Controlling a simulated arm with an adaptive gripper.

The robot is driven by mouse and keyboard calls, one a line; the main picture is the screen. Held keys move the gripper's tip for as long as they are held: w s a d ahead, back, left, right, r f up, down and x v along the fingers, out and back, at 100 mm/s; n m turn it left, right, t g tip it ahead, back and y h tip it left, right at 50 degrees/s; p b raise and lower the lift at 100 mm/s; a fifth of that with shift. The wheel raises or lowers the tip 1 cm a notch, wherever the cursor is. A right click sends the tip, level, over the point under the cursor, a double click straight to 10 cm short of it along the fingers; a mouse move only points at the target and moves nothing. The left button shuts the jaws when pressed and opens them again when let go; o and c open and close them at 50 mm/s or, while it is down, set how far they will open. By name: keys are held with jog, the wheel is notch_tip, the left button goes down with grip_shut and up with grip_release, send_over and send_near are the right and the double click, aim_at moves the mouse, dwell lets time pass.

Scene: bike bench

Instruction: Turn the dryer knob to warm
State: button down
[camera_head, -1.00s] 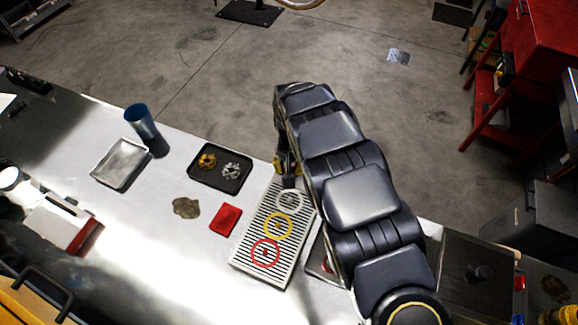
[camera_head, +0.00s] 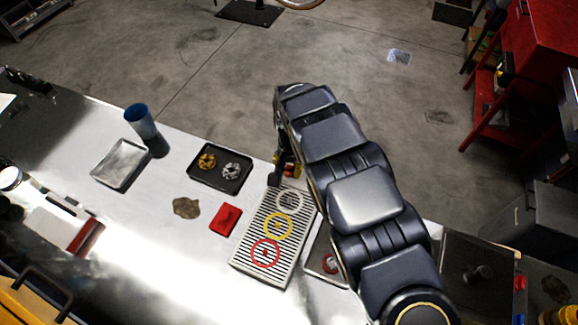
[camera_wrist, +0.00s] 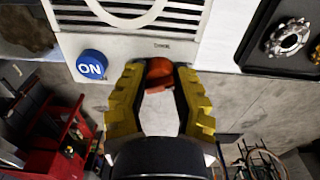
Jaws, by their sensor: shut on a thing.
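The dryer (camera_head: 244,258) is a pale ribbed box on the bench, with a white, a yellow and a red ring on its top. In the wrist view its front edge (camera_wrist: 120,46) shows a blue ON button (camera_wrist: 91,66) and an orange-red knob (camera_wrist: 160,72) under a small dark label too small to read. My gripper (camera_wrist: 161,82) has its yellow fingers shut on the knob, one on each side. In the head view my gripper (camera_head: 288,168) is at the dryer's far end, largely hidden by my arm. The knob's pointer mark cannot be made out.
A black tray (camera_head: 205,180) with a gold and a silver part lies left of the dryer. A dark tray (camera_head: 328,264) lies right of the dryer.

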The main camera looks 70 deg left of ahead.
aim_at(289, 166)
jog(key=c, duration=0.7)
grip_release()
jog(key=shift+f, duration=0.1)
jog(key=shift+c, duration=0.2)
notch_tip(289, 166, up, 12)
